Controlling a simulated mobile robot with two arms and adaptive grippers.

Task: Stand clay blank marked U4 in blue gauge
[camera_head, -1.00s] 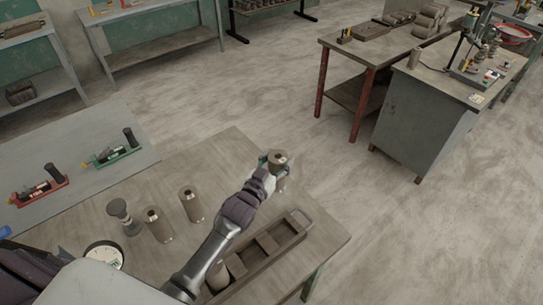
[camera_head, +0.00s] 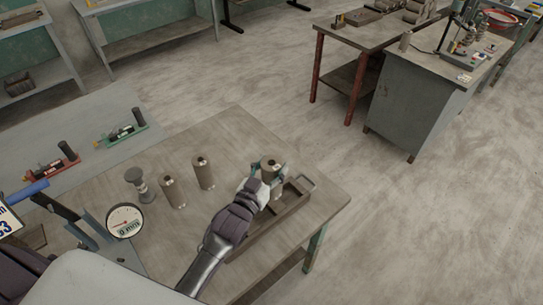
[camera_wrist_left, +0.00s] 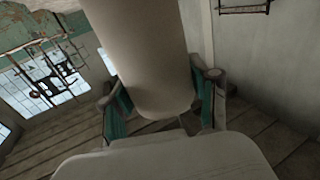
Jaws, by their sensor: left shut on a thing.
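My left gripper (camera_head: 263,183) is shut on a grey-brown cylindrical clay blank (camera_head: 272,165), held upright over the far end of the long tray. In the left wrist view the blank (camera_wrist_left: 150,70) fills the space between the teal-padded fingers (camera_wrist_left: 160,112). No mark is legible on it. Two similar blanks, a nearer one (camera_head: 172,193) and a farther one (camera_head: 204,173), stand on the table. A blue bar (camera_head: 28,194) shows at the left edge, near a round white dial (camera_head: 124,221); I cannot tell whether it belongs to the blue gauge. My right gripper is out of view.
The brown compartmented tray (camera_head: 303,184) lies under my left arm, which hides part of it. A small spool-shaped piece (camera_head: 139,185) stands left of the blanks. Red (camera_head: 57,168) and green (camera_head: 121,137) fixtures sit on the bench behind. The table's back is clear.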

